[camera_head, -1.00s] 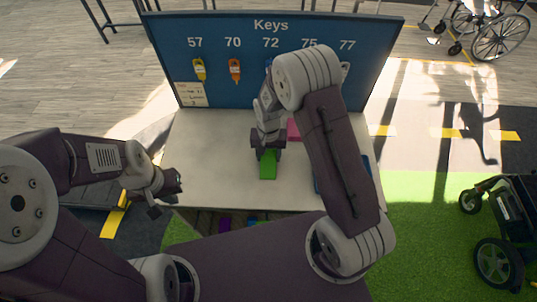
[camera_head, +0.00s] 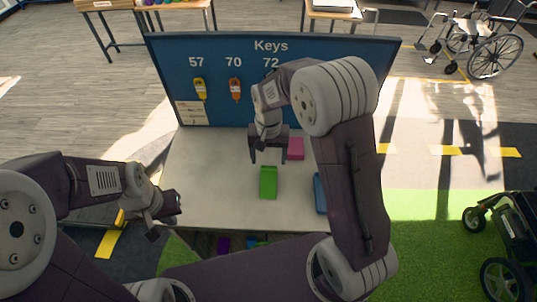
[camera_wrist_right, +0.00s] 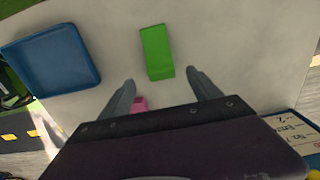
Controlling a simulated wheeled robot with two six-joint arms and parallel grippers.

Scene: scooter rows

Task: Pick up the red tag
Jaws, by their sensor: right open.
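No clearly red tag shows. An orange tag (camera_head: 235,88) hangs under number 70 on the blue key board (camera_head: 215,60), beside a yellow tag (camera_head: 200,88) under 57. My right arm hides the board's right part. My right gripper (camera_head: 268,158) is open and empty above the table, in front of the board. In the right wrist view its two fingers (camera_wrist_right: 160,80) are spread with nothing between them. My left gripper (camera_head: 166,217) is at the table's left edge with its fingers apart and nothing between them.
On the pale table (camera_head: 215,190) lie a green block (camera_head: 268,183), a pink block (camera_head: 296,148) and a blue tray (camera_head: 320,193), partly behind my right arm. The table's left side is clear. A wheelchair (camera_head: 490,50) stands far right.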

